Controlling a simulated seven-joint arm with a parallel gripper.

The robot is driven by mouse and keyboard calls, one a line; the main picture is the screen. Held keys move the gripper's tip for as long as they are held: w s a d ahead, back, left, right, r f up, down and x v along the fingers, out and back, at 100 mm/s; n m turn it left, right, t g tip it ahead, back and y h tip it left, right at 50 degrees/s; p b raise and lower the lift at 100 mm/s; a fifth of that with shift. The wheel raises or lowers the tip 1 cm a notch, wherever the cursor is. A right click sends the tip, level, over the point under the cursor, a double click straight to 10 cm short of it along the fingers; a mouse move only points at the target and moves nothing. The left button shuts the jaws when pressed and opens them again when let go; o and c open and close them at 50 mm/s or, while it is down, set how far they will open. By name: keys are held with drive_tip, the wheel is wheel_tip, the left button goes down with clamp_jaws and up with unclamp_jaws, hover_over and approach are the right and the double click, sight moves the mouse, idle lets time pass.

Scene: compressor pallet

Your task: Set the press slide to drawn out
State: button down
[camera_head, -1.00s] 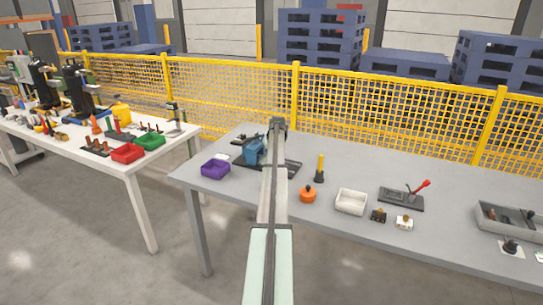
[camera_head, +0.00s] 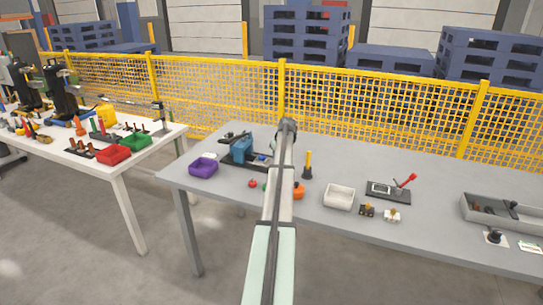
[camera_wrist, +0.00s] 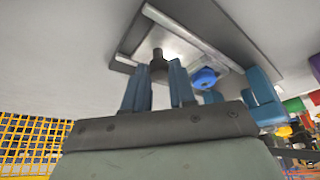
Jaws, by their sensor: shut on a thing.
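The blue press (camera_head: 241,149) stands on a dark base at the left of the grey table; its blue body also shows at the right of the wrist view (camera_wrist: 262,97). The press slide (camera_wrist: 179,47) is a pale metal plate between dark rails, carrying a round blue piece (camera_wrist: 205,78). A dark knob (camera_wrist: 158,66) stands at the slide's end. My gripper (camera_wrist: 157,82) is shut on this knob, one blue finger on each side. In the head view my arm hides the gripper and part of the slide.
A purple bin (camera_head: 203,168) and a small red knob (camera_head: 252,184) lie near the press. A yellow-handled tool (camera_head: 308,165), a white bin (camera_head: 339,197) and a red-levered fixture (camera_head: 390,191) stand to the right. A yellow fence (camera_head: 370,110) runs behind.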

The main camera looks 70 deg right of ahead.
drive_tip(key=shift+s, duration=0.35)
drive_tip(key=c, duration=1.3)
unclamp_jaws()
drive_tip(key=o, duration=0.4)
drive_tip(key=shift+c, duration=0.2)
drive_tip(key=shift+w, duration=0.1)
drive_tip(key=v, duration=1.3)
drive_tip(key=shift+r, duration=0.35)
drive_tip(key=shift+a, duration=0.1)
